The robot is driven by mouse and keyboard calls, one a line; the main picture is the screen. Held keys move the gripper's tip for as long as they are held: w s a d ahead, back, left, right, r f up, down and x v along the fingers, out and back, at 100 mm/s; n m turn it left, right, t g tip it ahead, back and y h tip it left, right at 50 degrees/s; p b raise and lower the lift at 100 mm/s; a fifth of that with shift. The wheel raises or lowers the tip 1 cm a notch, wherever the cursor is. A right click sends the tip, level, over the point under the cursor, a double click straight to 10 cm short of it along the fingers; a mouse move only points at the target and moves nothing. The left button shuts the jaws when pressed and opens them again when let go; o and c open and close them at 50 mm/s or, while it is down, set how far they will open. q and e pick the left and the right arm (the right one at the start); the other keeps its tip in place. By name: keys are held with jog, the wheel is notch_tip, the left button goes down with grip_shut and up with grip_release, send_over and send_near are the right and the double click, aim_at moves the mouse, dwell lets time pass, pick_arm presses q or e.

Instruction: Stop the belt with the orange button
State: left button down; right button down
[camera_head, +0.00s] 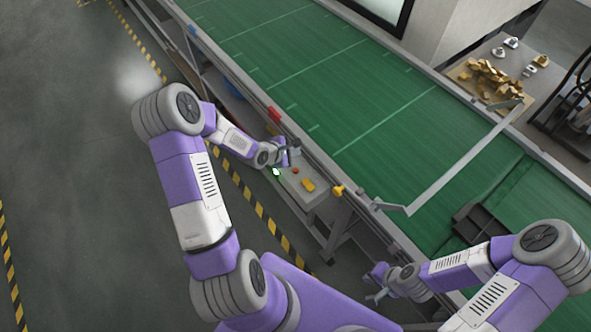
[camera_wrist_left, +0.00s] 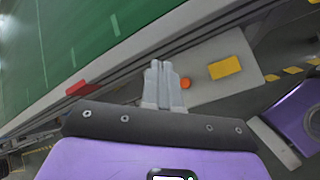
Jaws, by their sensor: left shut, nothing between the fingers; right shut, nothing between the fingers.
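The orange button (camera_head: 295,171) is a small round cap on a grey control box (camera_head: 318,199) at the near side of the belt. It also shows in the left wrist view (camera_wrist_left: 185,84), just right of my left fingertips. My right gripper (camera_head: 373,284) is shut and empty, away from the box at the lower right.
A metal rail edges the belt, with a red part (camera_head: 274,114) and a yellow part (camera_head: 338,191) on it. A bent metal bar (camera_head: 455,168) crosses the belt. Open floor lies left.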

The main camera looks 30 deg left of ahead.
pick_arm(q)
jog(key=b, duration=0.7)
send_over(294, 172)
notch_tip(294, 172, down, 8)
jog(key=shift+r, duration=0.1)
jog(key=shift+f, duration=0.45)
jog(key=shift+f, duration=0.15)
dwell(1.1)
jog(key=shift+f+b, duration=0.25)
jog(key=shift+b, duration=0.05)
jog(key=shift+f, duration=0.45)
dwell(0.5)
dwell(0.3)
jog(key=shift+r+p, duration=0.6)
jog(key=shift+r, duration=0.3)
